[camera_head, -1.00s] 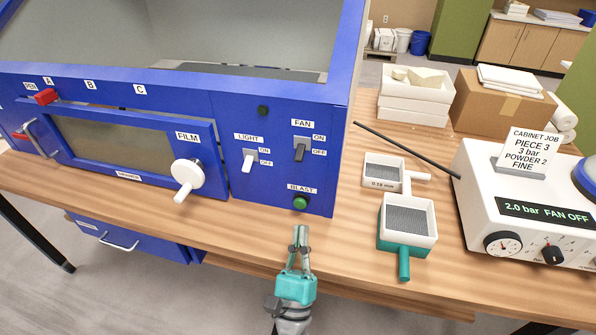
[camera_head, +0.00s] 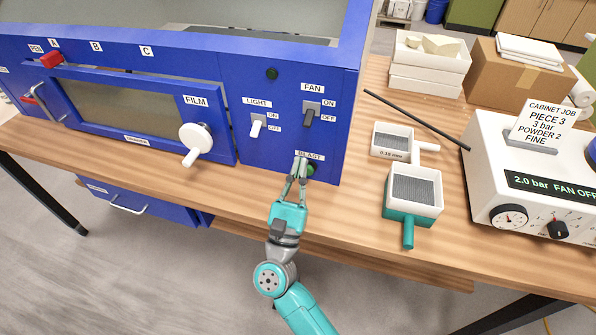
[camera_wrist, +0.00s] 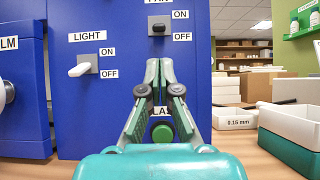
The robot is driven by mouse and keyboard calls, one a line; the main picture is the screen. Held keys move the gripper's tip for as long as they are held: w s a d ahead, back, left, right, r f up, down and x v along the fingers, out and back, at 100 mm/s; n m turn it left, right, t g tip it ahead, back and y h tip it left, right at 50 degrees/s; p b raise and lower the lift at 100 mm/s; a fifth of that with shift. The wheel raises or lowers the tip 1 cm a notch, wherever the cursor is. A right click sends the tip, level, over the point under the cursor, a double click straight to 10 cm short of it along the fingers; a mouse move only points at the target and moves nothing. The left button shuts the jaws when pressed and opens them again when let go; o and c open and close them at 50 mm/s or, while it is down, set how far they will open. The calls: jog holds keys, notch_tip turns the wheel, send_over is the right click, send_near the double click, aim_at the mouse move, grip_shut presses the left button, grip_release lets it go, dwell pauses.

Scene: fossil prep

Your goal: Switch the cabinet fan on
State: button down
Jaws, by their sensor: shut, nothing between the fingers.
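The fan switch (camera_head: 308,117) is a dark lever on a grey plate on the blue cabinet front, labelled FAN, with ON above and OFF below. Its lever points down toward OFF in the head view. It also shows in the wrist view (camera_wrist: 158,28), above my fingertips. My gripper (camera_head: 299,164) is shut and empty, in front of the cabinet just below the fan switch, near the BLAST label. In the wrist view the closed fingertips (camera_wrist: 159,66) stand below the switch, apart from it in the picture. The display (camera_head: 550,186) reads 2.0 bar FAN OFF.
The green BLAST button (camera_head: 312,169) is partly hidden behind my gripper. The white light switch (camera_head: 256,128) sits left of the fan switch. The FILM crank (camera_head: 196,140) is further left. Sieves (camera_head: 415,190) and a dark rod (camera_head: 415,117) lie on the bench to the right.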

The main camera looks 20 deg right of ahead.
aim_at(310, 113)
jog(key=x, duration=0.6)
jog(key=shift+w+d+r, duration=0.15)
jog(key=shift+w+r, duration=0.05)
jog(key=shift+r, duration=0.05)
jog(key=shift+s+a+r+g+y, duration=0.3)
jog(key=shift+g+y, duration=0.2)
jog(key=shift+g, duration=0.2)
dwell(0.4)
jog(key=r, duration=0.1)
jog(key=g+y, duration=0.1)
jog(key=s+r+g, duration=0.1)
jog(key=shift+a+r+y, duration=0.3)
jog(key=shift+y, duration=0.1)
